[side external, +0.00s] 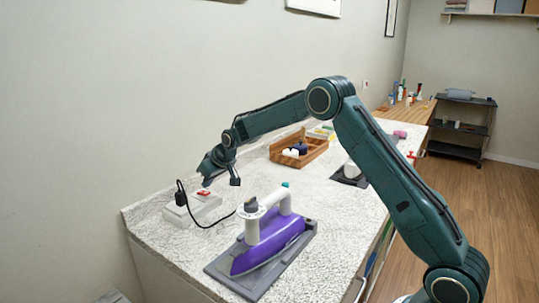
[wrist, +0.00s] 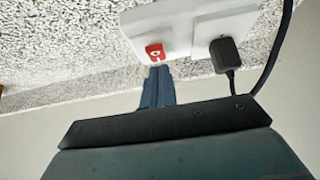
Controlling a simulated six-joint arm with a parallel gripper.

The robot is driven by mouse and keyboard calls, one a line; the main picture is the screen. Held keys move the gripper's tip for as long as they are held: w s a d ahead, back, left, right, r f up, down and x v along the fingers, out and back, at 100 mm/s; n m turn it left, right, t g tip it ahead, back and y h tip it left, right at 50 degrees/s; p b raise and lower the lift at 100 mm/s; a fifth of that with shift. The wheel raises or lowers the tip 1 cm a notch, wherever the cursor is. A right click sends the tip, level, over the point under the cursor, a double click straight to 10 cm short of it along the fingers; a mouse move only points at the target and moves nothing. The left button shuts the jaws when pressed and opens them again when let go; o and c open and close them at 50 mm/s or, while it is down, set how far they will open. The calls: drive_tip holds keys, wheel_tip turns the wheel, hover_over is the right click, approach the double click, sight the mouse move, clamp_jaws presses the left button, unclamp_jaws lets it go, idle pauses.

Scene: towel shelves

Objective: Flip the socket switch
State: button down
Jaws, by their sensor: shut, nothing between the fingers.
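The white socket block (side external: 190,214) lies on the speckled counter at the far left, near the wall. Its red switch (side external: 203,193) sits on its top, and a black plug (side external: 181,196) stands in it beside the switch. In the wrist view the socket block (wrist: 180,25) is at the top, with the red switch (wrist: 155,53) at its lower left and the black plug (wrist: 226,55) to the right. My gripper (side external: 207,182) is shut and empty, just above the switch. In the wrist view its fingertips (wrist: 159,70) lie right by the switch; I cannot tell whether they touch.
A purple and white iron (side external: 268,238) stands on a grey base (side external: 223,270) to the right of the socket. A black cord runs from the plug towards the iron. A wooden tray (side external: 315,150) with small items sits further back.

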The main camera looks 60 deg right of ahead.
sight(208, 195)
drive_tip(key=shift+s+f, duration=0.15)
drive_tip(key=shift+f, duration=0.75)
drive_tip(key=shift+s+f, duration=0.3)
drive_tip(key=shift+f, duration=0.45)
drive_tip(key=shift+r, duration=0.3)
drive_tip(key=shift+r, duration=0.6)
drive_tip(key=shift+r, duration=0.15)
